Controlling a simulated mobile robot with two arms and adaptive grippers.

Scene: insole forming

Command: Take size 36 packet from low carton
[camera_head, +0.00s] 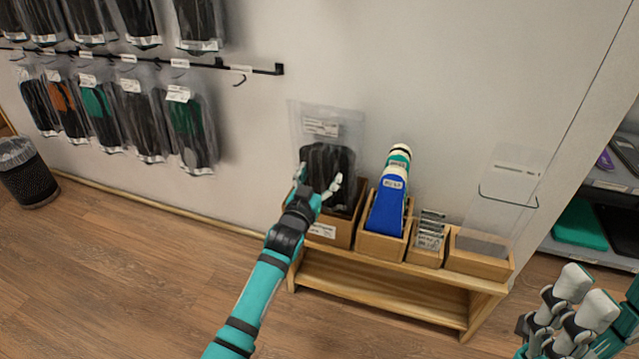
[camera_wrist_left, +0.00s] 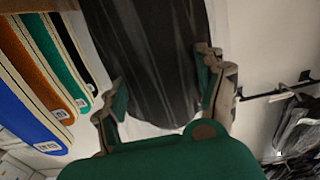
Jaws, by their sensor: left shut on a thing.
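A clear packet with black insoles (camera_head: 328,160) and a white label near its top stands upright at the wall side of the left wooden carton (camera_head: 343,237). The size print is too small to read. My left gripper (camera_head: 318,187) is shut on this packet, with a finger on each side of it. In the left wrist view the packet (camera_wrist_left: 158,60) fills the space between the two fingers. The packet's lower end is hidden behind my gripper and the carton, so I cannot tell whether it is clear of the carton. My right gripper (camera_head: 572,315) is at the lower right, away from the cartons.
The cartons stand on a low wooden bench (camera_head: 385,297) against the wall. Beside the left carton are a box with coloured insoles (camera_head: 390,200), a small box of cards (camera_head: 430,232) and a box with a clear upright panel (camera_head: 505,195). Packets hang on a wall rail (camera_head: 225,66).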

